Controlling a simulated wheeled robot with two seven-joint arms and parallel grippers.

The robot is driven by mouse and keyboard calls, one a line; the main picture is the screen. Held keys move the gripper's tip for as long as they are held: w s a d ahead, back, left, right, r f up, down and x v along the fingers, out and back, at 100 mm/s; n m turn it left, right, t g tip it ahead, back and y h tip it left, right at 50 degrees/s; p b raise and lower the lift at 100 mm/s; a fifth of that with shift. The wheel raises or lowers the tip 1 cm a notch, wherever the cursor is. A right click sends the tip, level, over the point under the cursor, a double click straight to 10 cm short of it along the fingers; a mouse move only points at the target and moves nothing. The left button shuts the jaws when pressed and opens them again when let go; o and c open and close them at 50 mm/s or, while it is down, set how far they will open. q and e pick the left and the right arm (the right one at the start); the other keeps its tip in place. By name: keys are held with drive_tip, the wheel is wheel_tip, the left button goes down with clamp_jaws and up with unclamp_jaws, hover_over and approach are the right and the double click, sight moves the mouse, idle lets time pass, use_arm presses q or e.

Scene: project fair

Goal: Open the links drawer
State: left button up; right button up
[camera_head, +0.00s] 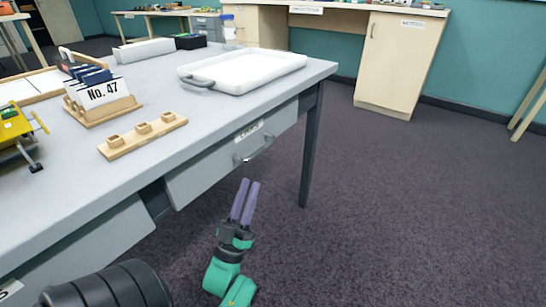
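A grey drawer front (205,170) sits under the near edge of the grey table. It carries a white label (249,131), too small to read surely, and a grey bar handle (255,152). The drawer looks shut. My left gripper (249,182), green with two purple fingers, is below and in front of this drawer, near the handle but apart from it. Its fingers point up toward the drawer, with a gap between them and nothing held. A second drawer front (95,248) shows at lower left, with part of a label. My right gripper is out of view.
A dark table leg (311,150) stands right of the drawer. The carpet (410,210) at right is clear.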

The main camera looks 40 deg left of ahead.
sight(262, 147)
use_arm(q)
drive_tip(key=x, duration=1)
drive_tip(key=shift+w+r+b, duration=0.25)
drive_tip(key=shift+w+b, duration=0.1)
drive_tip(key=shift+b, duration=0.05)
drive_tip(key=shift+c, duration=0.4)
clamp_jaws()
drive_tip(key=shift+f, duration=0.1)
